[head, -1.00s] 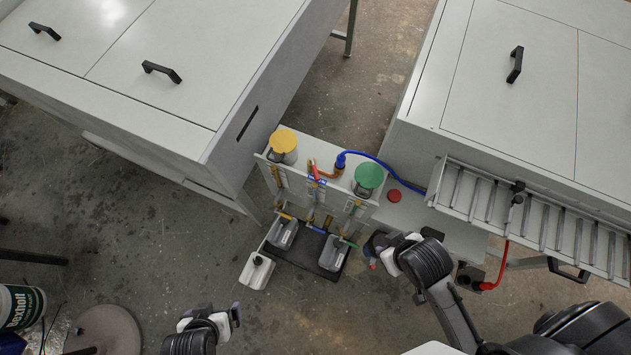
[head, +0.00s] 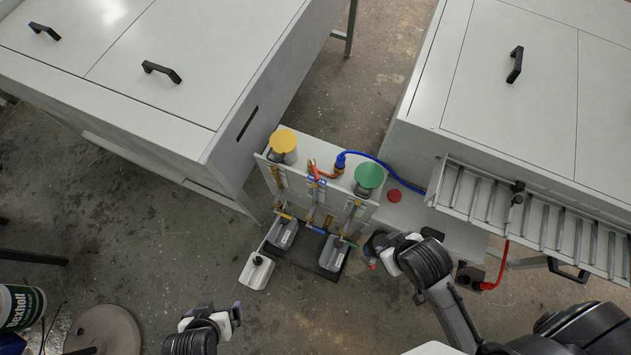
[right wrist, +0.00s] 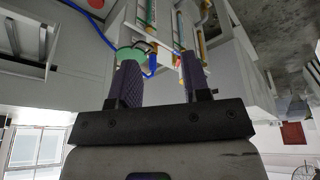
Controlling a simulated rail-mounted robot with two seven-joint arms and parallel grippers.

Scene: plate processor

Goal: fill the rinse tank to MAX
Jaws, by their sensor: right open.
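A panel (head: 330,186) stands between two large grey cabinets. It bears a yellow-lidded vessel (head: 283,143), a green-lidded vessel (head: 369,177), and sight tubes and valves with coloured levers. A blue lever (head: 317,231) and a green lever (head: 349,243) sit low on it. I cannot tell which part is the rinse tank; no MAX mark is readable. My right gripper (head: 374,250) is open, right of the green lever. In the right wrist view my right gripper (right wrist: 160,78) has the green lid and a blue lever (right wrist: 153,63) beyond its fingers. My left gripper (head: 236,314) is low left, its jaws unclear.
Grey bottles (head: 335,254) stand on a black tray (head: 325,274) below the panel. A white jug (head: 257,271) is on the floor beside them. A blue hose (head: 385,166) runs to the right cabinet (head: 500,90). A red button (head: 394,196) sits beside the panel.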

